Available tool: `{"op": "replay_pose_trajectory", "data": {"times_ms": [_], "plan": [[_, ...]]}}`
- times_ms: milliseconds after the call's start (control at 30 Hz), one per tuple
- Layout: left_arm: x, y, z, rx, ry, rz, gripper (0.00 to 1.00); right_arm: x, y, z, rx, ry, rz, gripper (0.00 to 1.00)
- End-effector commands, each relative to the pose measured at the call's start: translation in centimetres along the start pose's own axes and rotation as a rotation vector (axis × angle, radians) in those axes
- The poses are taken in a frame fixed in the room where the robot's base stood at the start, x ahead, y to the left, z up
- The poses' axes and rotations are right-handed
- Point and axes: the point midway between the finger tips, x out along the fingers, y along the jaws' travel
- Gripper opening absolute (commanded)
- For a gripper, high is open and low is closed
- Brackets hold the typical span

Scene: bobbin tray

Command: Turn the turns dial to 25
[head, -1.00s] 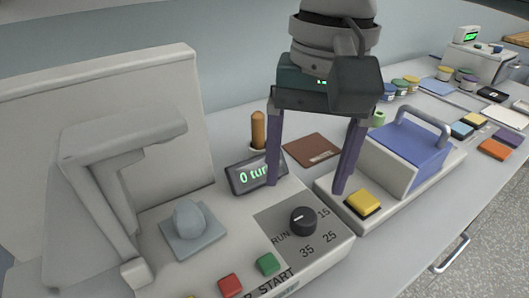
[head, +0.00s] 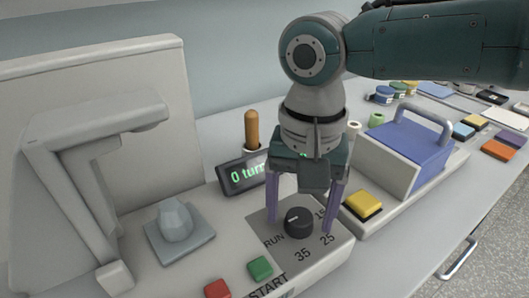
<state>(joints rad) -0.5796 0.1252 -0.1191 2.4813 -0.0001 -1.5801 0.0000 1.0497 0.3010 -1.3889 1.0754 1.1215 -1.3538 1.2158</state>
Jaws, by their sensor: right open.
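The turns dial (head: 298,222) is a round black knob with a white pointer mark. It sits on a grey panel (head: 262,217) marked RUN, 15, 25 and 35, and its mark points left, toward the RUN side. My right gripper (head: 299,222) is open above the dial, pointing down, with one purple finger on the left side and the other on the right. I cannot tell whether the fingers touch the knob. The display (head: 243,175) reads 0 and part of a word; the gripper hides the rest. My left gripper is not in view.
A green button (head: 260,268) and a red button (head: 217,289) sit in front of the dial. A yellow button (head: 362,204) and a blue block with a handle (head: 420,150) stand to the right. A wooden peg (head: 252,130) stands behind the display.

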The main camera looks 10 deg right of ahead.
Motion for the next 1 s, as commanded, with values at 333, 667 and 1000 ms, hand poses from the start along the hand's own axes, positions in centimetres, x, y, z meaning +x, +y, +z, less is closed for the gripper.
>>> {"op": "replay_pose_trajectory", "data": {"times_ms": [333,667,1000], "plan": [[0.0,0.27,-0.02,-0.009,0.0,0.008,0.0,-0.02,-0.01,0.02,0.0,0.0,0.0,0.61],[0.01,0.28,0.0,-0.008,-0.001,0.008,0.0,-0.03,0.01,0.01,0.0,0.0,0.0,0.24],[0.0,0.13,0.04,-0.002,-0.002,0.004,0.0,-0.05,0.01,0.01,-0.001,0.0,0.0,0.0]]}}
